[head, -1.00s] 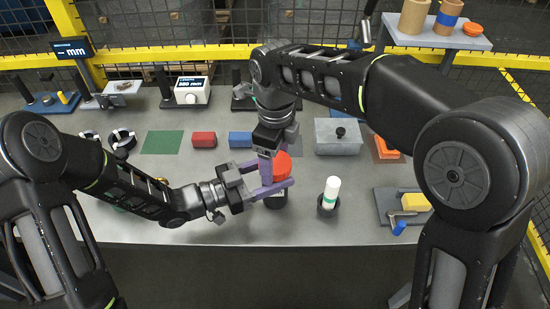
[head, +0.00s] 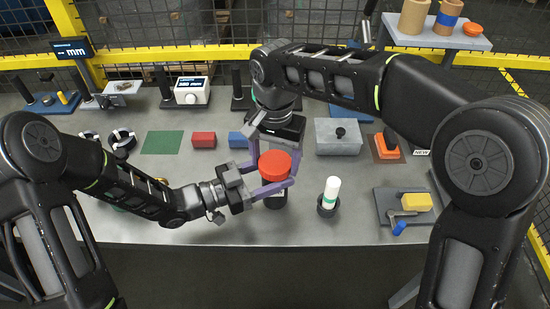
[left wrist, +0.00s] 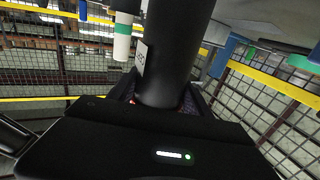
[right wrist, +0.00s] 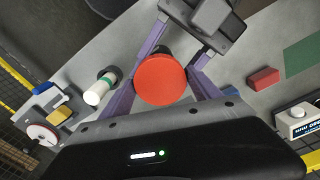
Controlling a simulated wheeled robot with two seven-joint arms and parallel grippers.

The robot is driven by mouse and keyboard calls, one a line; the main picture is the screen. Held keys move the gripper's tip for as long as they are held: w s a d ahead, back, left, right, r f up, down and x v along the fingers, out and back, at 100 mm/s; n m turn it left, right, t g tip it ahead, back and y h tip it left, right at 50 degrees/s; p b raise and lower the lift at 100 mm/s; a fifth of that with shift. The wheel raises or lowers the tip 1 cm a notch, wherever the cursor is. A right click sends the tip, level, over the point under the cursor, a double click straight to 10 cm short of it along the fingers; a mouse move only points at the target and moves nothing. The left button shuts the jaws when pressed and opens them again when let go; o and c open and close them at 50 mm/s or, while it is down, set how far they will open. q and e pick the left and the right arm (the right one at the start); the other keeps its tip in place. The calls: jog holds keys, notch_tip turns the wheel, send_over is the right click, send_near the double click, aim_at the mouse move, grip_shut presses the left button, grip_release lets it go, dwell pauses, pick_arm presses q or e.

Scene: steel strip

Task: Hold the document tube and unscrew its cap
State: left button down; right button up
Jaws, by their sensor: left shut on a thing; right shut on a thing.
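The document tube (head: 276,200) is black and stands upright near the front of the bench, mostly hidden behind my grippers. In the left wrist view the black tube (left wrist: 176,50) with a white label fills the middle. Its red round cap (head: 275,165) is on top; the right wrist view shows the cap (right wrist: 161,80) face-on. My left gripper (head: 275,189) comes from the left and is shut on the tube just below the cap. My right gripper (head: 276,159) comes from above and behind, its purple fingers shut on either side of the cap. Any gap under the cap is hidden.
A white and green bottle (head: 331,192) in a dark holder stands close to the right of the tube. A grey box (head: 338,138), a blue block (head: 239,139) and a red block (head: 204,140) lie behind. The front strip of bench is clear.

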jog(key=n, duration=0.5)
jog(key=shift+n, duration=0.3)
jog(key=n, duration=0.2)
jog(key=shift+n, duration=0.4)
jog(key=n, duration=1.2)
jog(key=shift+n, duration=0.4)
jog(key=n, duration=1)
jog(key=shift+n, duration=0.3)
jog(key=n, duration=0.3)
jog(key=shift+r+n, duration=0.1)
jog(key=shift+n, duration=0.3)
jog(key=shift+r, duration=0.15)
